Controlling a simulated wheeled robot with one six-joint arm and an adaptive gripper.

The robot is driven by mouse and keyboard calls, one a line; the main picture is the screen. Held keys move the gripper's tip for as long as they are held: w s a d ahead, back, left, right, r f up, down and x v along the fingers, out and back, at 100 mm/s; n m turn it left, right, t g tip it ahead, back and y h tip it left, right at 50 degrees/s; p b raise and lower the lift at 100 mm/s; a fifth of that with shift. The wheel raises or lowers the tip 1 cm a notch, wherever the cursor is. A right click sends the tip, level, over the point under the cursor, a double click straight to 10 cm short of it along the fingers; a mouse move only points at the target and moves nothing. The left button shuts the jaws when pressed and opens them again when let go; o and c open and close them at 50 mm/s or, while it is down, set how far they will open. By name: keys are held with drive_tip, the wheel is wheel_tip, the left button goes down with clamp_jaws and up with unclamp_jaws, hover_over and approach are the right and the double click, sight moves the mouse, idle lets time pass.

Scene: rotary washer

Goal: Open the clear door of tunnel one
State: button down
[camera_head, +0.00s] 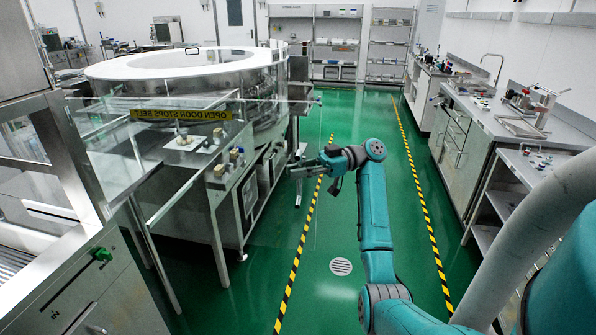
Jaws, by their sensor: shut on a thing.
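The clear door (262,112) is a see-through panel, with a yellow "OPEN DOOR STOPS BELT" label (180,114) near its upper left. It reaches right from the metal frame at the left, and its faint right edge stands upright over the green floor near the yellow-black line. My gripper (300,171) is at this right edge, fingers pointing left, and is shut on the door. The exact contact is too small to make out. The panel's lower part is hard to see against the floor.
The round washer (185,62) with a white ring top stands behind the panel. A metal cabinet (85,290) with a green knob is at lower left. Benches (480,115) line the right wall. The green aisle between the striped lines is clear, with a round drain (341,266).

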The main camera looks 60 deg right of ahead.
drive_tip(key=shift+s+d+f, duration=0.1)
drive_tip(key=shift+s+f, duration=0.05)
drive_tip(key=c, duration=1.2)
unclamp_jaws()
drive_tip(key=shift+d, duration=0.1)
